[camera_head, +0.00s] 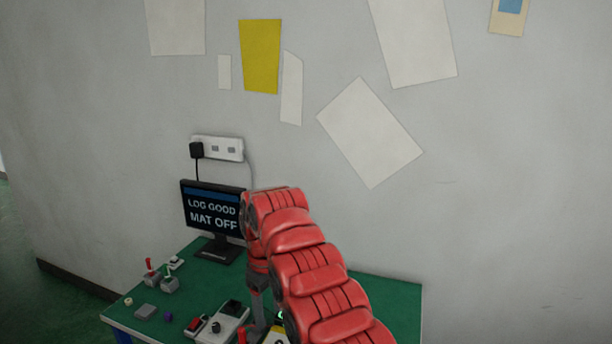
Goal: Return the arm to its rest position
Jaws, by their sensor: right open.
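My right arm, red and segmented, rises from the bottom edge and bends over at the middle of the view. My right gripper (258,318) points down from it over the front of the green table (385,292). It is open; its fingertips are small and partly hidden by the arm, and I see nothing held. Just left of it is a light grey box with a dark knob (223,323). My left gripper is out of view.
A monitor (213,218) reading "LOG GOOD MAT OFF" stands at the back, below a wall socket strip (217,148). The table's right part looks clear.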

